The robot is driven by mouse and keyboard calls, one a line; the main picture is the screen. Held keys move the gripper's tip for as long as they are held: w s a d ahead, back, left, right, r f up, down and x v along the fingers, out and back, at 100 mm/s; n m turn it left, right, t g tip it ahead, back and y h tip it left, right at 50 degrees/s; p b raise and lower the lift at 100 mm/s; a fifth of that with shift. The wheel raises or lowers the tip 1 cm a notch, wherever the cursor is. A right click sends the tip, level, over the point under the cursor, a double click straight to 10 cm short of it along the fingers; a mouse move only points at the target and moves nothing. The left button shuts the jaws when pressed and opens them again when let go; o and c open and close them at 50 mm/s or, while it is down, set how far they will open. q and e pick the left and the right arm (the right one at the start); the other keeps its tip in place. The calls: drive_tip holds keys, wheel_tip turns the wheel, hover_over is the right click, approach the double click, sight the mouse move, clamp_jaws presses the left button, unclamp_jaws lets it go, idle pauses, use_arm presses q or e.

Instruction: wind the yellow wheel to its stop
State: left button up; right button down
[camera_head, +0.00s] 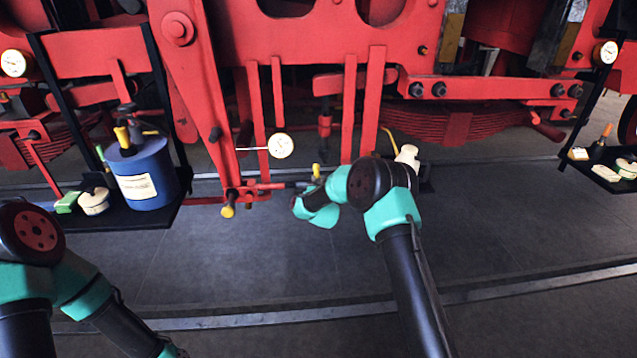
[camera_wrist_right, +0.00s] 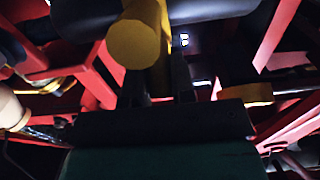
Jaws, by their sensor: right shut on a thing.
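My right gripper (camera_head: 304,184) reaches in low under the red frame, and its fingers are small and partly hidden by my wrist in the head view. In the right wrist view the fingers (camera_wrist_right: 158,88) are shut on a yellow part with a thick round end, which I take for the yellow wheel (camera_wrist_right: 137,44). A yellow piece (camera_head: 316,170) stands up at the gripper in the head view. The wheel's full shape and its stop cannot be made out. My left arm is at the lower left, and its gripper is outside the picture.
A yellow knob (camera_head: 227,211) hangs from the red linkage (camera_head: 245,192) left of the gripper. A white gauge (camera_head: 281,145) sits above it. A black tray (camera_head: 128,220) at the left carries a blue can (camera_head: 152,178). A white bottle (camera_head: 408,155) stands behind my right wrist.

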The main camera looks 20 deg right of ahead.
drive_tip(key=shift+f, duration=0.15)
idle(0.4)
drive_tip(key=shift+s+a+f, duration=0.1)
drive_tip(key=shift+s+f, duration=0.2)
drive_tip(key=shift+f, duration=0.35)
drive_tip(key=shift+s+f, duration=0.35)
drive_tip(key=shift+f, duration=0.25)
drive_tip(key=shift+s+a+f, duration=0.1)
drive_tip(key=shift+s+f, duration=0.2)
drive_tip(key=shift+f, duration=0.45)
drive_tip(key=shift+w+f, duration=0.2)
drive_tip(key=shift+f, duration=1.9)
drive_tip(key=shift+d+f, duration=0.1)
drive_tip(key=shift+w+d+f, duration=0.1)
drive_tip(key=shift+w+f, duration=0.65)
drive_tip(key=shift+f, duration=0.2)
drive_tip(key=shift+w+f, duration=0.1)
